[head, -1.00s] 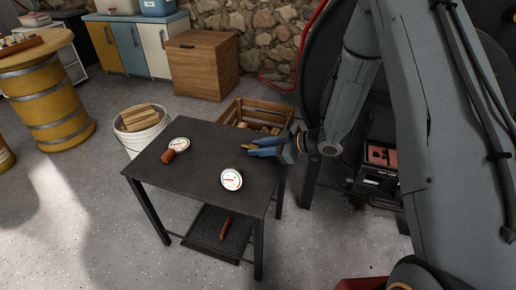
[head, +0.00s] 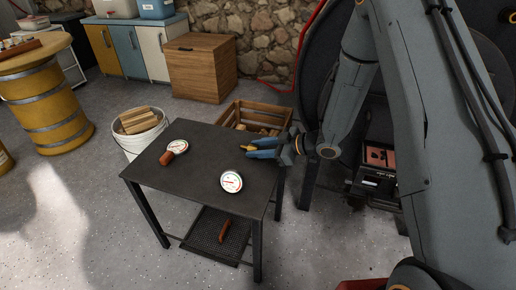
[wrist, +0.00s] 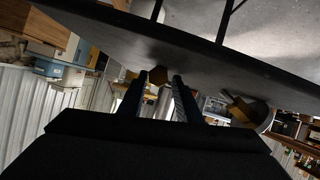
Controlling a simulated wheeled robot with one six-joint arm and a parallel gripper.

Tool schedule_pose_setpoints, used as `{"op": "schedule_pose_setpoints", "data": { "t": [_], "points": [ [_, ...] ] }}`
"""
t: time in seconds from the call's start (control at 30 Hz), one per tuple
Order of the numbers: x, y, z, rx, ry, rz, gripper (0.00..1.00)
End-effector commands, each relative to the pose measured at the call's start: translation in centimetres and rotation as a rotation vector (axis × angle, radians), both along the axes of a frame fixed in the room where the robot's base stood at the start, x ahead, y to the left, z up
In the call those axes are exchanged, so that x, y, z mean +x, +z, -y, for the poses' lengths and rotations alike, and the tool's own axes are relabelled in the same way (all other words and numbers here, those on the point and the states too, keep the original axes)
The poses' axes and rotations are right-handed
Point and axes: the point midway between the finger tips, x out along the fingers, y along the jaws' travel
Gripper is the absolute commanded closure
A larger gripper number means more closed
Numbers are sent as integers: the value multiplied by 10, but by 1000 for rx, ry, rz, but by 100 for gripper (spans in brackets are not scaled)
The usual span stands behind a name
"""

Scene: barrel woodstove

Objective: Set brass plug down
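The small brass plug (head: 250,147) is at the right side of the dark table (head: 195,185), between the fingers of my gripper (head: 249,149). In the wrist view the plug (wrist: 157,75) lies between the two dark fingertips, against the dark tabletop (wrist: 210,65). The fingers stand apart, with a narrow gap showing beside the plug, so my gripper looks open around it. The plug's lower part is hard to make out.
A round dial gauge (head: 231,182) lies near the table's front right. The table's left front is clear.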

Motion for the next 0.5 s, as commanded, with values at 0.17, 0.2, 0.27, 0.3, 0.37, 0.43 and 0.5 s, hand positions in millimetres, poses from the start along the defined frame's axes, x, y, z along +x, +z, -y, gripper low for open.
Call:
{"op": "schedule_pose_setpoints", "data": {
  "t": [0.17, 0.2, 0.27, 0.3, 0.37, 0.43, 0.5],
  "points": [
    [-12, -17, -3, -22, 14, -28, 57],
    [-12, -17, -4, -22, 14, -28, 57],
    [-12, -17, -4, -22, 15, -28, 57],
    [-12, -17, -4, -22, 15, -28, 57],
    [-12, -15, -4, -22, 15, -28, 57],
    [-12, -10, -4, -22, 16, -27, 57],
    [-12, -1, -2, -22, 14, -27, 57]
  ]
}}
